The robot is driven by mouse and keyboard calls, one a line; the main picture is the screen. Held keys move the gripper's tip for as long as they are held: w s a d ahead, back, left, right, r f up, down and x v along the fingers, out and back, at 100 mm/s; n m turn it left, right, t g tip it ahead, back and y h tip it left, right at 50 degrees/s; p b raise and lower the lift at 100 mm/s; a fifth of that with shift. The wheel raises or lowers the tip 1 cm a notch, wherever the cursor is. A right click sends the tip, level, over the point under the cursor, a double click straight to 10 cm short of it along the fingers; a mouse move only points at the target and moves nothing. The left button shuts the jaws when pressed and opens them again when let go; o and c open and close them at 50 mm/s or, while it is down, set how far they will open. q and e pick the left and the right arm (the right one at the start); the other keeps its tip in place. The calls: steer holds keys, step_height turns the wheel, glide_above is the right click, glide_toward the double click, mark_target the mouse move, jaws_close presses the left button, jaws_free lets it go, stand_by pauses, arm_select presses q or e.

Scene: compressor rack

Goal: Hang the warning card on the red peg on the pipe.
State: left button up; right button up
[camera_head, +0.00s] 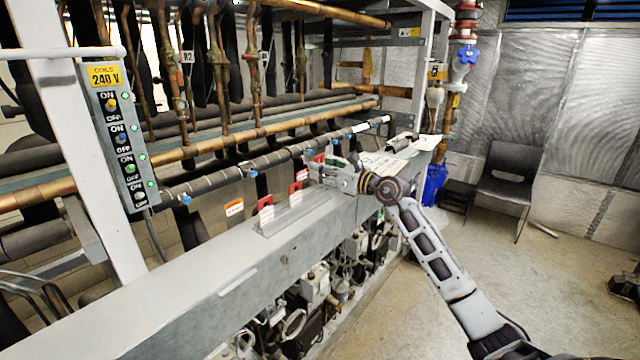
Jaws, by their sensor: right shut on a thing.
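My right gripper (330,174) reaches in from the right over the grey ledge. It is shut on a warning card (315,171), a small card with a red top, mostly hidden by the fingers. Two more red-topped cards with white labels, one on the left (266,212) and one in the middle (295,194), stand upright in a grey holder (292,216) on the ledge. Behind them runs a dark pipe (225,178) with several small blue pegs, one of them here (252,173). I cannot make out a red peg on it. My left gripper is out of view.
A switch panel (122,150) with lit green lamps stands on a white post at left. Copper pipes (220,140) cross behind. White papers (384,163) lie on the ledge right of my gripper. A chair (506,180) stands at right, with open floor before it.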

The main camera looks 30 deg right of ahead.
steer(key=shift+s+d+r, duration=0.1)
steer(key=shift+s, duration=0.1)
steer(key=shift+s+d+r, duration=0.25)
steer(key=shift+s+r, duration=0.15)
steer(key=shift+s, duration=0.2)
steer(key=shift+s+d+r, duration=0.25)
steer(key=shift+s+r, duration=0.15)
steer(key=shift+s, duration=0.2)
steer(key=shift+s+d+r, duration=0.1)
steer(key=shift+s, duration=0.1)
steer(key=shift+s+d+r, duration=0.25)
steer(key=shift+s+r, duration=0.2)
steer(key=shift+s, duration=0.2)
steer(key=shift+s, duration=0.1)
steer(key=shift+f, duration=0.15)
stand_by(0.9)
